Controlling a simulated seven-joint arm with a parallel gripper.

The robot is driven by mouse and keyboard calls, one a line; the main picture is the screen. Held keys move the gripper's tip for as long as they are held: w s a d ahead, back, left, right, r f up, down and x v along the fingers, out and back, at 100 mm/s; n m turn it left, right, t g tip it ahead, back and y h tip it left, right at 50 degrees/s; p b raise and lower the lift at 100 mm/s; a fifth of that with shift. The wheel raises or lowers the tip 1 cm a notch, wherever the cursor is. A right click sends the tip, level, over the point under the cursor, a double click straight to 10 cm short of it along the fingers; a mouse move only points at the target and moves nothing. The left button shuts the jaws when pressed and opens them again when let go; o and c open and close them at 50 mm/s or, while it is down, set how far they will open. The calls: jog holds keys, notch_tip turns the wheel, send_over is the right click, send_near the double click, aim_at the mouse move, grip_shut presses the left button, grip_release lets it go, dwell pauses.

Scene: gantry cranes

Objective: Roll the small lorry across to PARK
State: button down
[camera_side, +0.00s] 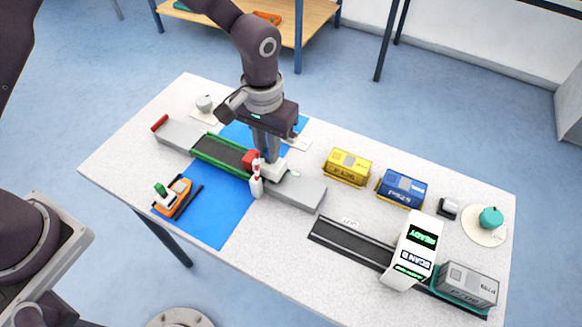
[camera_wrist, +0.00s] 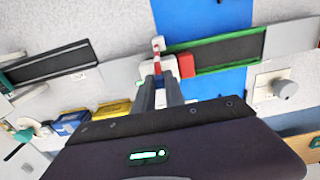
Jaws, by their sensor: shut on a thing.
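The small lorry, with a red cab (camera_side: 251,159) and a pale bed (camera_side: 274,168), sits at the right end of the green-railed bridge (camera_side: 222,154), by the right grey ramp (camera_side: 297,190). In the wrist view its red cab (camera_wrist: 186,65) is next to the bridge's green rail. My gripper (camera_side: 267,155) points down over the lorry and is shut on it; its fingers (camera_wrist: 160,88) hide part of it. I cannot read a PARK label. The left grey ramp (camera_side: 180,134) ends at a red bar (camera_side: 159,123).
An orange boat (camera_side: 173,197) is on the blue strip's left. Yellow (camera_side: 347,167) and blue (camera_side: 401,188) containers lie right. A white gantry (camera_side: 410,252) spans a dark track (camera_side: 345,240) with a grey container (camera_side: 467,284).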

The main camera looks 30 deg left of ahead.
jog(key=shift+a, duration=13)
jog(key=c, duration=1.3)
grip_release()
jog(key=shift+r, duration=3.5)
jog(key=shift+r, duration=0.1)
jog(key=s+d+r+t, duration=0.2)
jog(key=s+d+r, duration=0.1)
jog(key=s+r, duration=0.3)
jog(key=s+d+r+t, duration=0.1)
jog(key=s+d+r, duration=0.2)
jog(key=s+r, duration=0.35)
jog(key=s+d+r+t, duration=0.1)
jog(key=s, duration=0.2)
jog(key=s+d+r, duration=0.1)
jog(key=s, duration=0.3)
jog(key=s+d+r+t, duration=0.1)
jog(key=s+r, duration=0.1)
jog(key=s, duration=0.1)
jog(key=shift+s+d+r+t, duration=0.1)
jog(key=shift+s+d+t, duration=0.1)
jog(key=shift+d+t, duration=0.15)
